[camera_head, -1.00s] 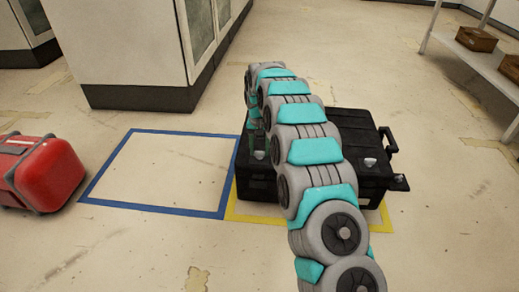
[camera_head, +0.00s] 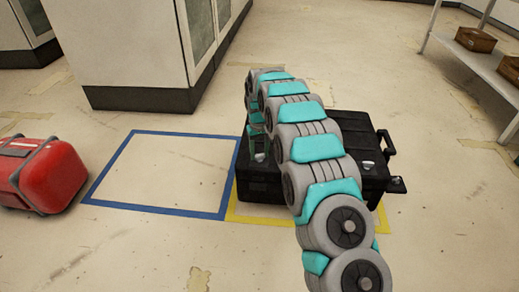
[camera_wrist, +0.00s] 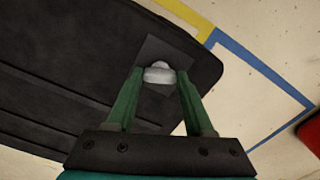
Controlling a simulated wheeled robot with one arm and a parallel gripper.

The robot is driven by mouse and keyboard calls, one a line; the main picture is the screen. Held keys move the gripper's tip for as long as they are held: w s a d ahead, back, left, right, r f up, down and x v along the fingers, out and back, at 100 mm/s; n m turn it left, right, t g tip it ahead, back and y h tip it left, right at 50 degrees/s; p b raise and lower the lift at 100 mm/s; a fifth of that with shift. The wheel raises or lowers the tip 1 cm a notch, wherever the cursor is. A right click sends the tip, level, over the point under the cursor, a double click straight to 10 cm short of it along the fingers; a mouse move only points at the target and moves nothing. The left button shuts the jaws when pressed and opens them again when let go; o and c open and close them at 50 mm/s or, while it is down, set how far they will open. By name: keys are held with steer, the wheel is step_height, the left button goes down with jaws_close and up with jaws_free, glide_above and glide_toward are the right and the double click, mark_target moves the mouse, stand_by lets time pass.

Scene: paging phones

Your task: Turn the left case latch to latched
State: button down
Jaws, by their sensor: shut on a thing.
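The black case (camera_head: 258,184) lies on the floor inside the yellow outline, partly hidden behind my arm. Its left latch, a pale knob on a dark square plate, shows in the wrist view (camera_wrist: 159,73). My gripper (camera_wrist: 160,76) has its green fingertips on either side of the knob and is shut on it. In the head view my gripper (camera_head: 257,150) points down at the left part of the case. The right latch (camera_head: 367,166) is a small pale piece on the case's right part. I cannot tell the left latch's exact turn angle.
A red case (camera_head: 50,178) lies on the floor at the left. A blue outlined square (camera_head: 150,207) on the floor beside the black case is empty. A cabinet (camera_head: 135,50) stands behind, and a shelf (camera_head: 475,62) with boxes stands at the right.

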mark_target(260, 155)
steer(key=n+p, duration=0.2)
steer(key=n, duration=0.4)
steer(key=shift+n+p, duration=0.3)
steer(key=n+p, duration=0.2)
steer(key=n, duration=0.4)
steer(key=shift+n, duration=0.3)
steer(key=shift+c, duration=1.4)
jaws_free()
step_height(260, 155, up, 7)
steer(key=shift+r, duration=0.4)
